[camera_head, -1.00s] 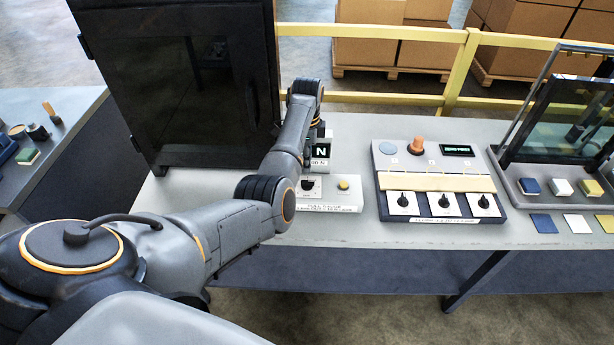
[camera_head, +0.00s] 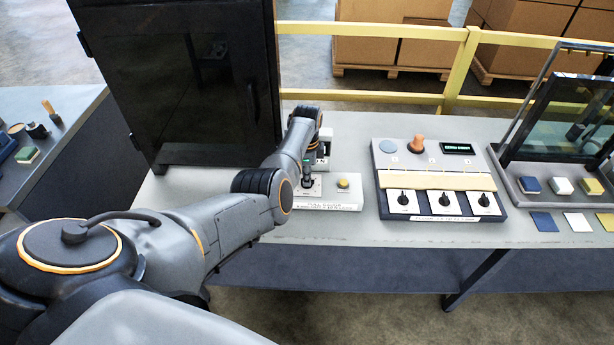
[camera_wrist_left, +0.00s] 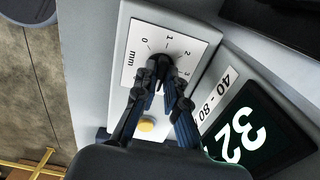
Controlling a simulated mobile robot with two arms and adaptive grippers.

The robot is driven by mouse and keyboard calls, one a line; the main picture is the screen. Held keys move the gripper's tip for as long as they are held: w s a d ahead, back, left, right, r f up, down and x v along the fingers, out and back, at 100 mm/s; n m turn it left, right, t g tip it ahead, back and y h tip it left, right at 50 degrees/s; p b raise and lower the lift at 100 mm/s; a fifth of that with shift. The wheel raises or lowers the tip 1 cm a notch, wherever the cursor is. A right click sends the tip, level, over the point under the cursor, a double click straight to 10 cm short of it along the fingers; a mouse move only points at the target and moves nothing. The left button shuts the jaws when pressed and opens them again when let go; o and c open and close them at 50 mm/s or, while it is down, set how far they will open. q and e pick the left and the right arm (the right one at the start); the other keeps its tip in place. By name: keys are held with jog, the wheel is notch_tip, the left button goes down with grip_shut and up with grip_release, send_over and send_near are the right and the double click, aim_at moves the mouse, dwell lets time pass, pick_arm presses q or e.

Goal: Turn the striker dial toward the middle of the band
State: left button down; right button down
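The striker dial (camera_wrist_left: 170,64) is a dark knob on a white plate marked "mm" with a scale from 0 to 3. My left gripper (camera_wrist_left: 162,76) points down at it, with its fingertips close together on either side of the knob. The fingers hide much of the dial, and I cannot tell whether they press on it. In the head view the left gripper (camera_head: 307,182) stands over the dial plate. A dark display (camera_wrist_left: 252,135) reads 32, beside a label (camera_wrist_left: 215,100) reading "40 - 80". My right gripper is not in view.
A yellow button (camera_wrist_left: 146,124) sits on the same box, also seen in the head view (camera_head: 343,184). A panel with several black knobs (camera_head: 442,215) stands to the right. A dark cabinet (camera_head: 190,80) stands behind my left arm. Clear table lies in front.

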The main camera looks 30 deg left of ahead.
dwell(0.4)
pick_arm(q)
jog(key=n+p, duration=0.1)
jog(key=n, duration=0.8)
jog(key=shift+n, duration=0.4)
jog(key=n, duration=0.3)
jog(key=shift+n, duration=0.4)
jog(key=n, duration=0.7)
jog(key=shift+p, duration=0.3)
jog(key=n, duration=0.6)
